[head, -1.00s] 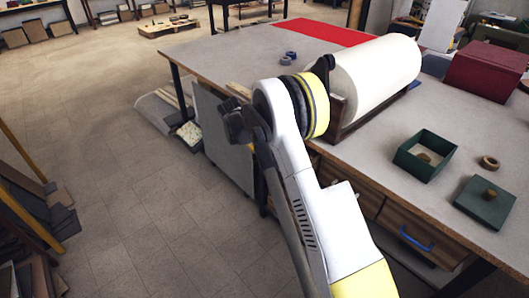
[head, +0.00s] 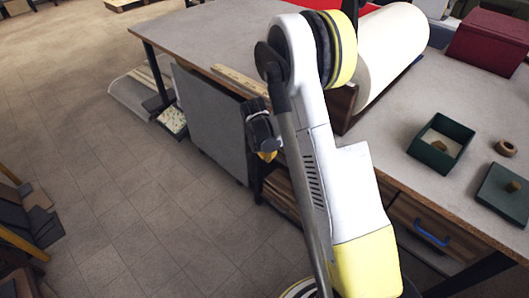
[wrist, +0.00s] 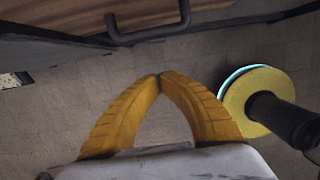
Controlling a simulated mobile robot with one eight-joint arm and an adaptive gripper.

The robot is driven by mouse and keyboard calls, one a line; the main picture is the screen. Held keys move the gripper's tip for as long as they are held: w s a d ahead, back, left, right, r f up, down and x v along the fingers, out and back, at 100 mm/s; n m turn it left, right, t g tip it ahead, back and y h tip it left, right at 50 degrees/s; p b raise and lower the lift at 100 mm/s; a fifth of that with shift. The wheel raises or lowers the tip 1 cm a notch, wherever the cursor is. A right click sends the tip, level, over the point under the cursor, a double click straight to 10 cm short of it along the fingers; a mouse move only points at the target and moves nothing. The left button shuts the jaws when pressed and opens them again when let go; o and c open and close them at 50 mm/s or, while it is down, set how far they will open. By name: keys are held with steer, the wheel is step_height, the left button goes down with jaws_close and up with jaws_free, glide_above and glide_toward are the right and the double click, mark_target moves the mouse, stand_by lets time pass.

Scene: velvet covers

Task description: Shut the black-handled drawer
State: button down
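The black handle (wrist: 150,34) shows at the top of the wrist view, on a wooden drawer front (wrist: 70,22). How far that drawer stands out cannot be told, and my arm hides much of this area in the head view. My gripper (wrist: 160,76) has its two yellow fingers meeting at the tips, with nothing between them. The tips appear just below the handle in the picture, with a gap of floor showing between. In the head view my gripper (head: 267,154) is a small yellow part beside the table's front side.
A second wooden drawer with a blue handle (head: 432,232) sits under the worktable (head: 400,150). On top are a white roll (head: 388,50), a green box (head: 440,143), its lid (head: 505,193) and a red box (head: 490,40). The floor at left is largely clear.

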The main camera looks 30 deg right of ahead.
mark_target(278, 149)
steer(key=shift+w+d+f+b, duration=0.15)
steer(key=shift+w+d+b, duration=0.1)
steer(key=shift+d, duration=0.4)
steer(key=shift+w+d+f+b, duration=0.15)
steer(key=shift+w+d, duration=0.1)
steer(key=shift+d, duration=0.35)
steer(key=shift+w+d+f+b, duration=0.15)
steer(key=shift+w+d, duration=0.1)
steer(key=shift+d, duration=0.4)
steer(key=shift+w+d, duration=0.25)
steer(key=shift+d, duration=0.45)
steer(key=shift+w+d, duration=0.25)
steer(key=shift+d, duration=0.4)
steer(key=shift+a, duration=0.2)
